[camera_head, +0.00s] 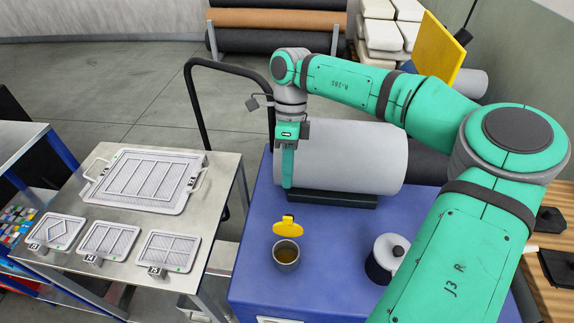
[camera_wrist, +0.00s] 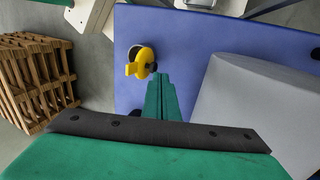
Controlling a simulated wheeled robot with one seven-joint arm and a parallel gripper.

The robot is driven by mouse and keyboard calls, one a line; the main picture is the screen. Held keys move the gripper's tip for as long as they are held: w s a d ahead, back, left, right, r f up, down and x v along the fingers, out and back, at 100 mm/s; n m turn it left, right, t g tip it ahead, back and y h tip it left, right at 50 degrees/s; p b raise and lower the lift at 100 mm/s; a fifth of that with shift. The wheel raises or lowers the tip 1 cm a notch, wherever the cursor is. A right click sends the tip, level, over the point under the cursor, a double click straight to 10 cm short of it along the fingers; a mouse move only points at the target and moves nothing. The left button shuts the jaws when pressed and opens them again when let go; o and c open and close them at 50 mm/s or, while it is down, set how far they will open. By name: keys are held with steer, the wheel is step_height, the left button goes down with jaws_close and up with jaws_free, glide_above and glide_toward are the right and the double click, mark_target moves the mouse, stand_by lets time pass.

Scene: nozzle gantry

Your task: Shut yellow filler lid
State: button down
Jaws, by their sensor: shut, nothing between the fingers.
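The yellow filler lid (camera_head: 287,227) stands raised at the back of the round grey filler neck (camera_head: 286,266) on the blue cabinet top. The neck's mouth is uncovered and shows an amber-brown inside. In the wrist view the yellow lid (camera_wrist: 143,66) lies just beyond and a little left of my fingertips. My gripper (camera_head: 287,184) points down, shut and empty, above the cabinet behind the lid, in front of the grey cylinder. The shut fingers also show in the wrist view (camera_wrist: 160,85). I cannot tell the exact gap between fingertips and lid.
The large grey cylinder (camera_head: 345,158) lies on a dark cradle close beside my gripper. The blue top (camera_head: 250,215) left of the neck is clear. A metal table (camera_head: 215,185) with trays stands at left.

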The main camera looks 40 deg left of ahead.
mark_target(289, 221)
steer(key=s+f, duration=0.1)
steer(key=s+d+f, duration=0.1)
steer(key=f, duration=0.1)
steer(key=s+d+f, duration=0.1)
steer(key=s+f, duration=0.1)
steer(key=shift+d, duration=0.25)
steer(key=shift+s+d+f, duration=0.1)
steer(key=shift+s+d, duration=0.1)
steer(key=shift+s, duration=0.25)
steer(key=shift+s, duration=0.1)
